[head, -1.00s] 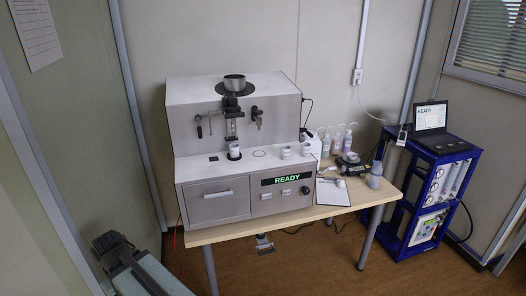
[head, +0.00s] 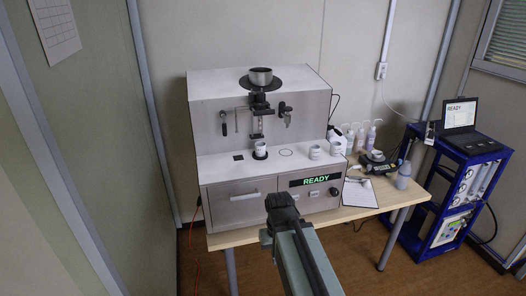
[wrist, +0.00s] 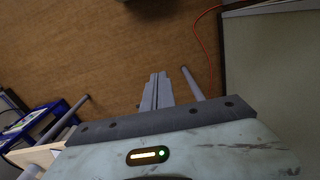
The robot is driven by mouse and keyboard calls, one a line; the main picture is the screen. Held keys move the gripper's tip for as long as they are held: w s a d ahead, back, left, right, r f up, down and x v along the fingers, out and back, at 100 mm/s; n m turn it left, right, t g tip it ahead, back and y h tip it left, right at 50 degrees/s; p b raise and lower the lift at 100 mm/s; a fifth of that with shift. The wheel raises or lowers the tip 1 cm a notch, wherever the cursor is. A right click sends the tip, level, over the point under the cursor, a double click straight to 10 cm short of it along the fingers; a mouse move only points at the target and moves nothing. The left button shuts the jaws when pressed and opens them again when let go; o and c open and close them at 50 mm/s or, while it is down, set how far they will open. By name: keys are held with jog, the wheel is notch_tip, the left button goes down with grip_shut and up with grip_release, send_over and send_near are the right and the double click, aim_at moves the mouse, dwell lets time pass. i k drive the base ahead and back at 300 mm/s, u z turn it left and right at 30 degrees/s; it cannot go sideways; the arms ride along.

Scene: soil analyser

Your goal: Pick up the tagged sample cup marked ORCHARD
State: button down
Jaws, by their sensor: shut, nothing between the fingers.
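Two small white cups, one (head: 315,152) and another (head: 336,149), stand on the right of the analyser's ledge in the head view. A third white cup (head: 260,149) stands under the spout. Their markings are too small to read, so I cannot tell which is ORCHARD. My gripper (head: 281,201) is shut and empty, showing in front of the analyser's lower front, below and apart from the cups. In the wrist view its closed fingers (wrist: 157,88) point over the brown floor, and no cup shows there.
The analyser (head: 222,172) with its READY display stands on a wooden table (head: 222,240). Bottles (head: 361,136), a clipboard (head: 360,193) and a grey container (head: 403,176) are to its right. A blue cart (head: 470,150) with a laptop (head: 460,115) stands farther right.

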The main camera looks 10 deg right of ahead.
aim_at(260, 150)
jog(key=u, duration=4.5)
jog(key=k, duration=2.35)
jog(key=z, duration=0.85)
